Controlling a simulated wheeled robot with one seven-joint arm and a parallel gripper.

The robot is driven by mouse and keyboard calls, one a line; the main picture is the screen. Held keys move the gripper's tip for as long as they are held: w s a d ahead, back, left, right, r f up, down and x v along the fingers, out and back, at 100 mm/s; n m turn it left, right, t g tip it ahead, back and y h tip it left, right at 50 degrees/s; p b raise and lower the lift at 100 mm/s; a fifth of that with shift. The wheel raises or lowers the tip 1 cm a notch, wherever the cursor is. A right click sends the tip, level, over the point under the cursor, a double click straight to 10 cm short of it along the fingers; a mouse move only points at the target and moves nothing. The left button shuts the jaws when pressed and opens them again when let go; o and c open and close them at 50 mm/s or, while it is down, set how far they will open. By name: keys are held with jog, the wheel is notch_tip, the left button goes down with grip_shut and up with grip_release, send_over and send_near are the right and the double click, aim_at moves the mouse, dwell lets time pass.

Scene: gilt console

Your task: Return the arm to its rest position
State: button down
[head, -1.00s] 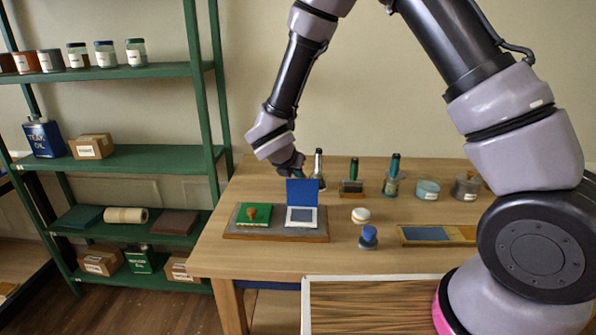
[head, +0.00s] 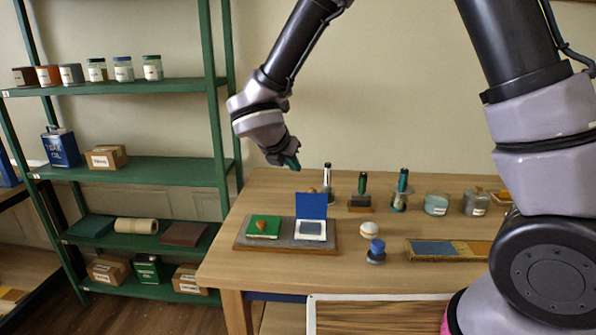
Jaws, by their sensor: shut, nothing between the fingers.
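My arm reaches in from the upper right, and my gripper (head: 291,162) hangs above the back left of the wooden table (head: 222,268). It is shut and empty, apart from the objects below it. Under and in front of it, a grey board (head: 286,245) holds a green pad with a wooden knob (head: 262,227) and an open blue-lidded ink pad (head: 311,215).
Handled tools (head: 362,192), jars (head: 436,204), a white round item (head: 370,230), a blue-topped stamp (head: 376,250) and a tray with blue and tan sections (head: 435,250) stand on the table. A green shelf (head: 130,172) with jars and boxes stands left. A wood-grained panel (head: 375,317) is in front.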

jog(key=s+d+r+m+g, duration=0.2)
jog(key=d+r+m, duration=0.4)
jog(key=d+m, duration=0.4)
jog(key=s+d+r+m+g, duration=0.2)
jog(key=d+r+m, duration=0.5)
jog(key=d, duration=0.5)
jog(key=s+d+r+m+t+y, duration=0.1)
jog(key=s+d+r+m+y, duration=0.1)
jog(key=m, duration=0.7)
jog(key=s+d+r+m+t+y, duration=0.2)
jog(key=s+d+r+m+y, duration=0.1)
jog(key=s+m, duration=0.5)
notch_tip(320, 180, up, 3)
jog(key=shift+s+d+f+m, duration=0.15)
jog(key=shift+s+d+m, duration=0.25)
jog(key=shift+d+m, duration=0.45)
